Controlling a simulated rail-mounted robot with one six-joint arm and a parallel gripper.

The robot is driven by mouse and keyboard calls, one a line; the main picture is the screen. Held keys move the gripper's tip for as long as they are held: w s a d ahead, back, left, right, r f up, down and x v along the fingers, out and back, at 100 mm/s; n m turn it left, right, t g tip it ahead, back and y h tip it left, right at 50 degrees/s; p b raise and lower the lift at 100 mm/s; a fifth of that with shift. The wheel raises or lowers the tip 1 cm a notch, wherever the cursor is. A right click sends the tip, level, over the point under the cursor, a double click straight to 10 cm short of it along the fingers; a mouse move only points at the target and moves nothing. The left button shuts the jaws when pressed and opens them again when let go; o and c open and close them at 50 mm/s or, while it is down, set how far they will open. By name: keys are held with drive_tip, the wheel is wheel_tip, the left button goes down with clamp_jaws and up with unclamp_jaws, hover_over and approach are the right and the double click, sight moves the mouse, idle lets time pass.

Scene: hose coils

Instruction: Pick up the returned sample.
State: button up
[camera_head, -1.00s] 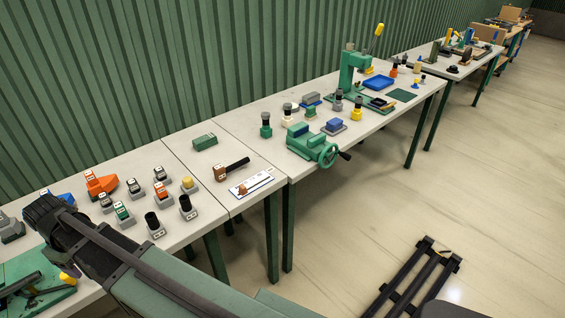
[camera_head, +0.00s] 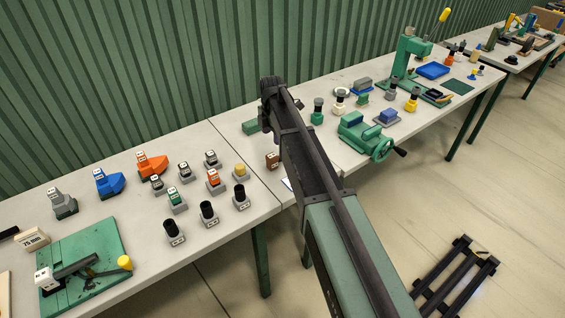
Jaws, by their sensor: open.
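I cannot tell which object is the returned sample. Labelled pieces on small grey bases stand on the near bench, among them a green one (camera_head: 175,200), an orange one (camera_head: 213,180), a yellow-topped one (camera_head: 240,172) and black ones such as this cylinder (camera_head: 208,212). Larger orange (camera_head: 151,164), blue (camera_head: 108,182) and grey (camera_head: 62,203) labelled blocks stand behind and left of them. A brown block (camera_head: 272,160) shows partly beside my arm, which covers most of a white card. My arm reaches over the bench; its jaws are hidden.
A green board (camera_head: 108,235) with a black lever tool and yellow knob lies at the left, near a "75 mm" block (camera_head: 32,239). A dark frame (camera_head: 455,280) lies on the floor.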

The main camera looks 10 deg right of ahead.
sight(274, 154)
wheel_tip(274, 154, down, 11)
drive_tip(key=b, duration=1.1)
drive_tip(key=shift+f, duration=0.15)
drive_tip(key=shift+s+r, duration=0.1)
drive_tip(key=shift+r, duration=0.15)
drive_tip(key=c, duration=1.2)
wheel_tip(274, 154, up, 20)
drive_tip(key=p, duration=2)
